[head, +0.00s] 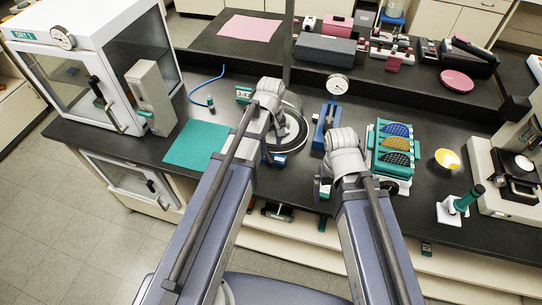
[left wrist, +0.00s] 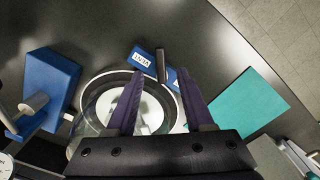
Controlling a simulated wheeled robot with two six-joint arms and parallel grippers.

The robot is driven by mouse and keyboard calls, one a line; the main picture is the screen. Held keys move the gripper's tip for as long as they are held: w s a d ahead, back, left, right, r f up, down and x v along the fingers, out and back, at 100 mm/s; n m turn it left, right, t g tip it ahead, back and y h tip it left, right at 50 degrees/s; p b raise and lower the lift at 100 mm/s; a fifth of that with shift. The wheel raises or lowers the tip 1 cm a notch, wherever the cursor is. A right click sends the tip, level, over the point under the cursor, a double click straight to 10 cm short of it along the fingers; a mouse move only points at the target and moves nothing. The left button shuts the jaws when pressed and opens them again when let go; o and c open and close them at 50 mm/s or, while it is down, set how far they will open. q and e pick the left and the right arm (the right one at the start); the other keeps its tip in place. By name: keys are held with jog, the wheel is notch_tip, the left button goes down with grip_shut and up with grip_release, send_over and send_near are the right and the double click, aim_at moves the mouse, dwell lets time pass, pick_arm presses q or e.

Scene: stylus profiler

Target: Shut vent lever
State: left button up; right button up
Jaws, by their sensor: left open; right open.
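The vent lever looks like the short dark upright bar (left wrist: 161,66) on a blue block with a white label (left wrist: 145,57), in the left wrist view. The label is too small to read surely. The block sits beside a round glass-and-white chamber (left wrist: 95,105). My left gripper (left wrist: 159,78) is open and empty, its purple fingers over the chamber; the lever shows between the fingertips, with no contact visible. In the head view my left wrist hides the lever and most of my left gripper (head: 272,140). My right gripper (head: 322,187) is open at the bench's front edge.
A blue block (left wrist: 45,82) stands left of the chamber and a teal mat (left wrist: 248,102) lies right in the left wrist view. In the head view, a teal rack (head: 374,150) stands right of my right wrist, and a white glass-doored cabinet (head: 95,60) stands left.

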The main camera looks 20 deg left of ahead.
aim_at(271, 159)
pick_arm(q)
notch_tip(271, 159, down, 7)
jog(key=b, duration=0.7)
jog(key=shift+f, duration=0.15)
grip_shut()
